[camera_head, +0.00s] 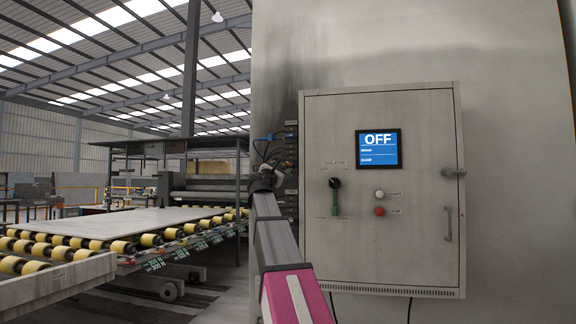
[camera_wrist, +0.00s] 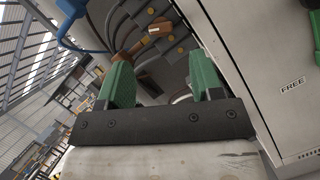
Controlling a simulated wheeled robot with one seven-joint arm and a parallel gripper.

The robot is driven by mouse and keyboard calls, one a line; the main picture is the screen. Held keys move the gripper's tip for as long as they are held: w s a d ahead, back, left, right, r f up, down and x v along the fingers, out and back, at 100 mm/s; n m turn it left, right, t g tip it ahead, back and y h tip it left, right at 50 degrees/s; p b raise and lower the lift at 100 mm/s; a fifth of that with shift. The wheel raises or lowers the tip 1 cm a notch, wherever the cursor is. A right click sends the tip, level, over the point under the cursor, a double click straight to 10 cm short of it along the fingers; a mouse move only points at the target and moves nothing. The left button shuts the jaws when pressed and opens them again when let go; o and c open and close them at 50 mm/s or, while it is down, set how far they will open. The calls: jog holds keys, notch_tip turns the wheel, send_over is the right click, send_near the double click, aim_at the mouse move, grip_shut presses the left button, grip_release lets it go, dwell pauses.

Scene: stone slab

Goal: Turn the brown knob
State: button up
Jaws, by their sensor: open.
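A brown knob-like part (camera_wrist: 160,29) with a pale label shows in the wrist view, among cables and grey connectors beside the cabinet. My gripper (camera_wrist: 162,72) has two green fingers set wide apart with nothing between them. The brown part lies beyond the fingertips, roughly in line with the gap, and is not touched. In the head view my gripper (camera_head: 265,180) is at the cabinet's left side. The brown part cannot be made out clearly there.
The grey cabinet (camera_head: 380,250) has a blue screen (camera_head: 379,149) reading OFF, a black-and-green rotary switch (camera_head: 335,190), a white button (camera_head: 379,194) and a red button (camera_head: 379,211). Blue cables (camera_wrist: 67,40) run near my fingers. A roller conveyor (camera_head: 120,245) stands at the left.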

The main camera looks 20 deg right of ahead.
aim_at(289, 164)
jog(key=x, duration=0.9)
jog(key=shift+w+d+r, duration=0.1)
jog(key=shift+w+d, duration=0.1)
jog(key=shift+d, duration=0.05)
jog(key=c, duration=0.9)
